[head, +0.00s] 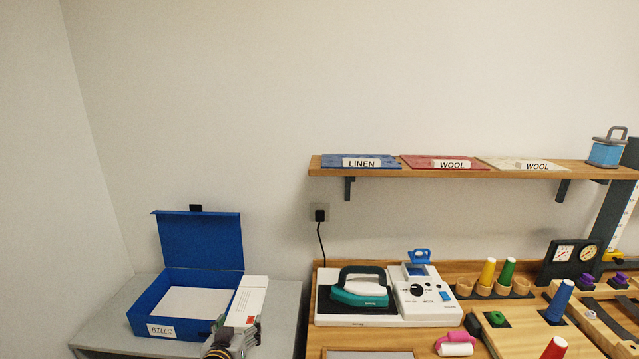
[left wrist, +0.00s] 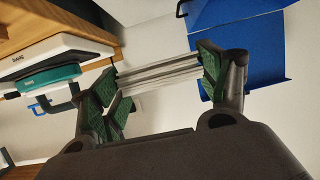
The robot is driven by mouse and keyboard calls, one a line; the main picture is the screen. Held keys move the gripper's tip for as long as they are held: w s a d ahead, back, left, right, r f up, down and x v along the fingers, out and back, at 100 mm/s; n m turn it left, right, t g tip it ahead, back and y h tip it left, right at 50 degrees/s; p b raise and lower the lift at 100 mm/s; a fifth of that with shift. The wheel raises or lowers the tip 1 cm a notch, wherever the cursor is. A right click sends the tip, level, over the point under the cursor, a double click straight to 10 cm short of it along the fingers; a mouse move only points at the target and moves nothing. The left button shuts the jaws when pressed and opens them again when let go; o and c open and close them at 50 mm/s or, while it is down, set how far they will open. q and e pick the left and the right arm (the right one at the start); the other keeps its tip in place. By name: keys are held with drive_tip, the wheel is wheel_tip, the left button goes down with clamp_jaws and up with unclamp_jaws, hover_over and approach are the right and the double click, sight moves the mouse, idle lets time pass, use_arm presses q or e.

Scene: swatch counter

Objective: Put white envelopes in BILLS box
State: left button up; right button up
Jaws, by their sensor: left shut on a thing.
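The blue BILLS box (head: 160,299) stands with its lid (head: 200,240) raised at the back, on the grey surface at the lower left. A flat white area (head: 195,303) shows inside it; I cannot tell if it is an envelope. My left gripper (head: 236,333) is at the box's front right. It is shut on a stack of white envelopes (head: 250,298), held tilted beside the box's right wall, with a small red mark on the top one. In the left wrist view the stack (left wrist: 160,76) spans edge-on between the green fingertips (left wrist: 158,82). My right gripper is not in view.
The grey surface (head: 107,322) is clear left of the box. A shelf (head: 380,172) with labelled swatches hangs above the bench.

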use_arm(q)
drive_tip(key=s+a+f, duration=0.1)
drive_tip(key=s+f, duration=0.6)
idle(0.5)
drive_tip(key=w+r, duration=0.4)
drive_tip(key=w, duration=0.1)
drive_tip(key=w+d+r, duration=0.1)
drive_tip(key=w+r, duration=0.1)
drive_tip(key=r, duration=0.1)
drive_tip(key=shift+w+d+r, duration=0.1)
drive_tip(key=shift+w, duration=0.25)
drive_tip(key=w+f, duration=0.1)
drive_tip(key=w+d+f, duration=0.1)
drive_tip(key=shift+w+d+f, duration=0.2)
drive_tip(key=shift+d+f, duration=0.05)
drive_tip(key=shift+f, duration=0.1)
wheel_tip(320, 180, down, 6)
drive_tip(key=d, duration=0.1)
drive_tip(key=shift+s+f, duration=0.15)
